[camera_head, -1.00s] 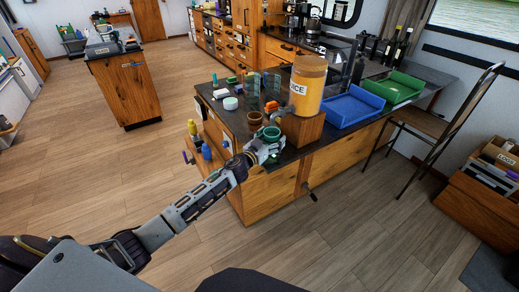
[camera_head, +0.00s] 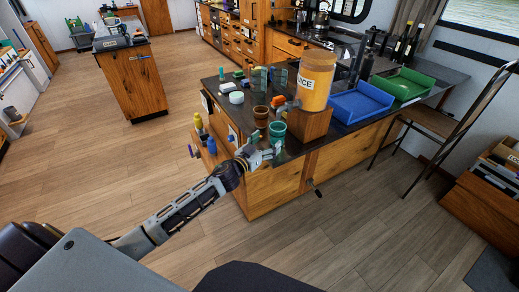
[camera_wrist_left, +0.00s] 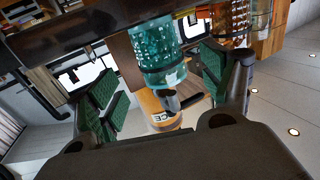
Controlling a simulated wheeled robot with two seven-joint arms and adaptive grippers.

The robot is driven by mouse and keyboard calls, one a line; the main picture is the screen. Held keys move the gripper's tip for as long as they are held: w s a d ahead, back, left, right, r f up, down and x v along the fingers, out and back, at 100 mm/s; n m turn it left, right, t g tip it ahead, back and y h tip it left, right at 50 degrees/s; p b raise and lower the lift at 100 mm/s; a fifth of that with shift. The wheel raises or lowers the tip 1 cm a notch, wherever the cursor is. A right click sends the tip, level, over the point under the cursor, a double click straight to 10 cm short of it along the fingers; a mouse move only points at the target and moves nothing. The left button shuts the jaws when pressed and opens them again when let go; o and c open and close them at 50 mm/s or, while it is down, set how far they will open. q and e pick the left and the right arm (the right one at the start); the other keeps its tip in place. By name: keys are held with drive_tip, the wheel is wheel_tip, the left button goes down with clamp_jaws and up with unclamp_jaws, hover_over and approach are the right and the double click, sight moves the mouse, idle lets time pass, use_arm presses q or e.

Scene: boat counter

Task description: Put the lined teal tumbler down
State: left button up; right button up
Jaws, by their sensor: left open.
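The teal tumbler (camera_head: 277,132) stands upright on the dark counter near its front edge, beside a brown cup (camera_head: 261,116). My left gripper (camera_head: 264,153) is at the counter edge, just on the near side of the tumbler. In the left wrist view the patterned teal tumbler (camera_wrist_left: 160,55) shows between the spread green-padded fingers of the left gripper (camera_wrist_left: 160,90), with gaps on both sides. The gripper is open and holds nothing. My right gripper is not in view.
A juice dispenser (camera_head: 317,82) on a wooden block (camera_head: 309,123) stands right of the tumbler. Blue (camera_head: 360,104) and green (camera_head: 407,84) trays lie farther right. Clear glasses (camera_head: 279,77) and a white round tub (camera_head: 236,97) stand behind.

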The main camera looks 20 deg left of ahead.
use_arm(q)
drive_tip(key=v, duration=0.4)
drive_tip(key=shift+s, duration=0.2)
idle(0.4)
drive_tip(key=shift+s+f, duration=0.1)
idle(0.5)
